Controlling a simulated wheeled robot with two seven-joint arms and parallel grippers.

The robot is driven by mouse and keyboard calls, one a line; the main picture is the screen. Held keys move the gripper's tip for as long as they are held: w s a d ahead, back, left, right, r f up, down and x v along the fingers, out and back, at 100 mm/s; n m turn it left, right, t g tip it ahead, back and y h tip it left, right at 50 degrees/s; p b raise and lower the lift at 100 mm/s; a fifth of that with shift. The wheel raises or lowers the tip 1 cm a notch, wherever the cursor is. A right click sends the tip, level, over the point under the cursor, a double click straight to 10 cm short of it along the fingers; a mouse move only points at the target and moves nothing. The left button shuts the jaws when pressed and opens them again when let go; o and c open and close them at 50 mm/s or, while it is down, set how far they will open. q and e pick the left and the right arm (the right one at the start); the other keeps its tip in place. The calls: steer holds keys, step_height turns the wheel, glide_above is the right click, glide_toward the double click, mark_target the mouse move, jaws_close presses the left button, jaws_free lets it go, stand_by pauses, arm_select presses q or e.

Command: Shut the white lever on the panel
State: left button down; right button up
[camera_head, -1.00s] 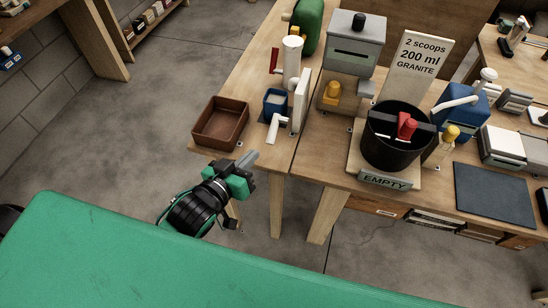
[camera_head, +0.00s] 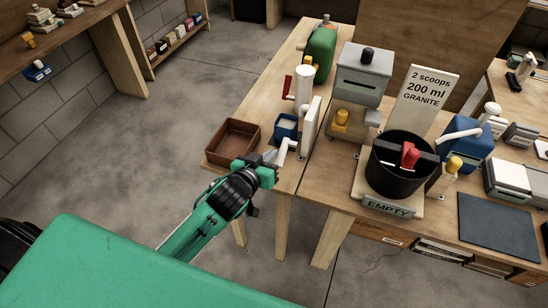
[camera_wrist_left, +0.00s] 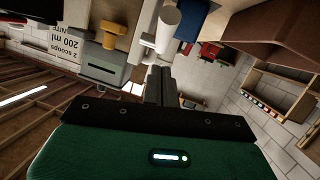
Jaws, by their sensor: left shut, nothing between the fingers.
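The white lever (camera_head: 283,150) sticks out low at the front of the upright white panel (camera_head: 311,125) on the wooden bench. My left gripper (camera_head: 276,162) is shut and empty, with its tips close beside the lever. I cannot tell whether they touch it. In the left wrist view the shut fingers (camera_wrist_left: 160,86) point toward a white cylinder (camera_wrist_left: 168,26). I cannot tell for sure whether that cylinder is the lever. My right gripper is not in view.
A brown tray (camera_head: 211,147) lies left of the panel, with a blue cup (camera_head: 286,128) close behind the lever. A grey machine (camera_head: 361,75) and a black pot (camera_head: 392,180) stand to the right. The floor left of the bench is clear.

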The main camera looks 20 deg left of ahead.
mark_target(281, 154)
arm_select(q)
steer(key=shift+w+d+f, duration=0.2)
steer(key=shift+w+f, duration=0.15)
steer(key=shift+f, duration=0.45)
steer(key=shift+w+d+f, duration=0.15)
steer(key=shift+w+f, duration=0.15)
steer(key=shift+f, duration=0.5)
